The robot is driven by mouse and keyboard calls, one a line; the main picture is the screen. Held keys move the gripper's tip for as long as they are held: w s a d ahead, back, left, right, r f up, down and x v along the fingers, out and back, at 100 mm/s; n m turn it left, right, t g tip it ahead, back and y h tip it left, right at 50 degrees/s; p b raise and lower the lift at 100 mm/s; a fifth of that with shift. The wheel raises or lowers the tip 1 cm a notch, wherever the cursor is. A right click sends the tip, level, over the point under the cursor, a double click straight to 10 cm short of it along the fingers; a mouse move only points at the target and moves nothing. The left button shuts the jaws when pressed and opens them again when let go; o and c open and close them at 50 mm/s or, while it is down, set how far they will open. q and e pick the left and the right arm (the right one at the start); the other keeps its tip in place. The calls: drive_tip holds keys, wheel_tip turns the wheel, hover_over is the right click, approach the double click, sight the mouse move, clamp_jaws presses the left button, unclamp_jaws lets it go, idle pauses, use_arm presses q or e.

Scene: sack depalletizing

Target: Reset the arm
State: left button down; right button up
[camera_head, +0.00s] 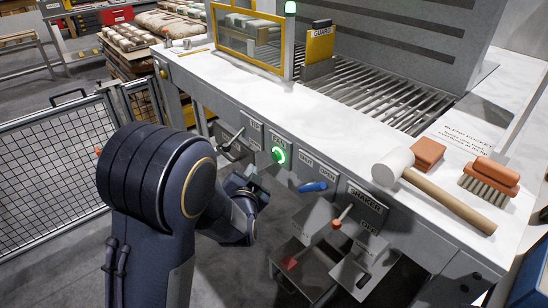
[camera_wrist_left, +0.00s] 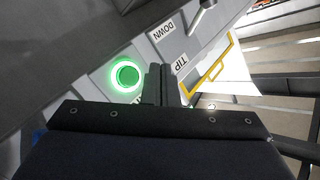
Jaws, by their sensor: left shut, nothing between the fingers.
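My left arm comes in from the left in the head view, and its gripper (camera_head: 243,183) hangs in front of the grey control panel, below and left of the lit green button (camera_head: 278,154). In the left wrist view the gripper's dark fingers (camera_wrist_left: 160,84) are together with nothing between them. The green button (camera_wrist_left: 125,75) glows just left of the fingers there, and TIP and DOWN labels show above them. I cannot tell from these views how far the fingers are from the panel. My right gripper is not in view.
A mallet (camera_head: 440,188), a sponge-like block (camera_head: 428,153) and a brush (camera_head: 489,181) lie on the white worktop (camera_head: 300,110) beside a slatted grate (camera_head: 385,90). A blue handle (camera_head: 313,187) and a shaker lever (camera_head: 341,217) stick out of the panel. A mesh fence (camera_head: 50,150) stands at left.

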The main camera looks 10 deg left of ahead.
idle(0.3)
use_arm(q)
drive_tip(key=s+a+r+n+g+h+p, duration=0.1)
drive_tip(key=s+r+n+g+h, duration=0.1)
drive_tip(key=s, duration=0.9)
drive_tip(key=s+r+n+g+h+p, duration=0.2)
drive_tip(key=s+g, duration=0.3)
drive_tip(key=s, duration=0.5)
drive_tip(key=s+a+r+n+g+h+p, duration=0.1)
drive_tip(key=s+r+n+g+p, duration=0.1)
drive_tip(key=s, duration=0.9)
drive_tip(key=shift+s+a+r+n+g+h, duration=0.3)
drive_tip(key=shift+r+n+g+h, duration=0.1)
drive_tip(key=shift+r+n+g, duration=0.4)
drive_tip(key=shift+f, duration=0.15)
